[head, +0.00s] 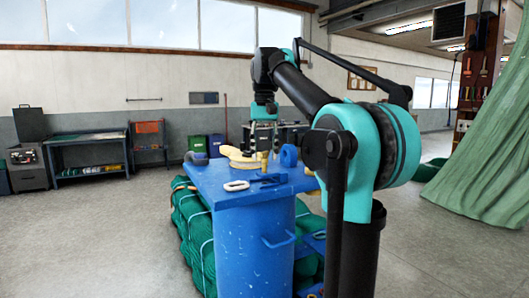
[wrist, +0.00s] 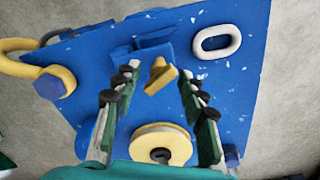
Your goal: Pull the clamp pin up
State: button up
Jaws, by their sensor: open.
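A yellow pin with a wide, flat top (wrist: 160,76), which looks like the clamp pin, stands at a blue clamp (wrist: 140,52) on the blue tabletop. It also shows in the head view as a yellow upright piece (head: 264,164) behind the blue clamp (head: 268,178). My gripper (wrist: 160,80) is open and points down over the table. In the wrist view the pin lies between its two fingertips, with space on both sides and no visible contact. In the head view my gripper (head: 262,149) hangs just above the pin. The pin's lower part is hidden from the wrist camera.
The blue table (head: 215,176) also carries a pale oval link (wrist: 216,41), a yellow disc with a dark centre (wrist: 160,146), a yellow ring (wrist: 20,66) around a blue post and a blue ring (head: 288,155). Green net bundles (head: 190,215) lie beside its blue barrel base.

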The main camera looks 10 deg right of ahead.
notch_tip(320, 180, up, 12)
dwell(0.6)
dwell(0.4)
